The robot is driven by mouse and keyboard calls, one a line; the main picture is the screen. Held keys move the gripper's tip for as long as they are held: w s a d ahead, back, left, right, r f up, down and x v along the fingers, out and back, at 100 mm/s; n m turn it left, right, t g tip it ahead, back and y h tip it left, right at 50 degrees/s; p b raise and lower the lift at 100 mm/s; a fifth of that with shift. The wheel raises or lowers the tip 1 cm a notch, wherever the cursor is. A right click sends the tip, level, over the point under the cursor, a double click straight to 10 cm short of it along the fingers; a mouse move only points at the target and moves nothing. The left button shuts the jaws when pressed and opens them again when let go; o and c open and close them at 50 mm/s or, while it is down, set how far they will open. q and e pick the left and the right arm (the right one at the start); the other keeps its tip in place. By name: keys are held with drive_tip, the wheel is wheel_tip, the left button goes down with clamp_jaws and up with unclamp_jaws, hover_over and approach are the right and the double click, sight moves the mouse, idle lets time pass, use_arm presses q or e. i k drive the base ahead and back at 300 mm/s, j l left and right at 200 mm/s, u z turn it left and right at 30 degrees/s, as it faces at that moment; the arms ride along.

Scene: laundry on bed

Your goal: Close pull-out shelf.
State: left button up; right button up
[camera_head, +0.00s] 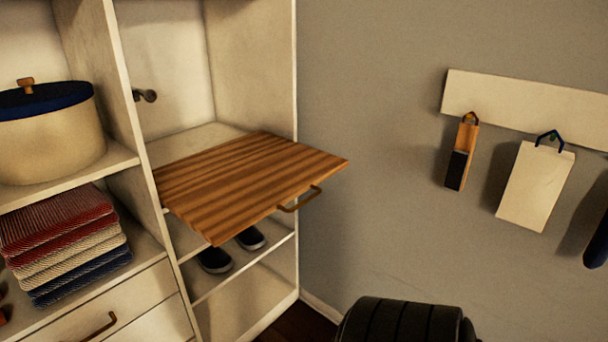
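The pull-out shelf (245,185) is a striped brown wooden board in the right-hand section of a white cabinet. It is pulled out, and its front part sticks out past the cabinet's front edge. A brown bar handle (300,200) is on its front edge, and nothing is touching it. The top of the board is bare. Neither of my grippers can be made out in this view.
Dark shoes (232,250) sit on a ledge below the board. A pot with a blue lid (50,130) and folded cloths (65,245) fill the left section. A hook rail (530,105) hangs on the wall at right. Space before the handle looks clear.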

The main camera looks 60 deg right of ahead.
sight(219, 191)
drive_tip(key=z, duration=1.9)
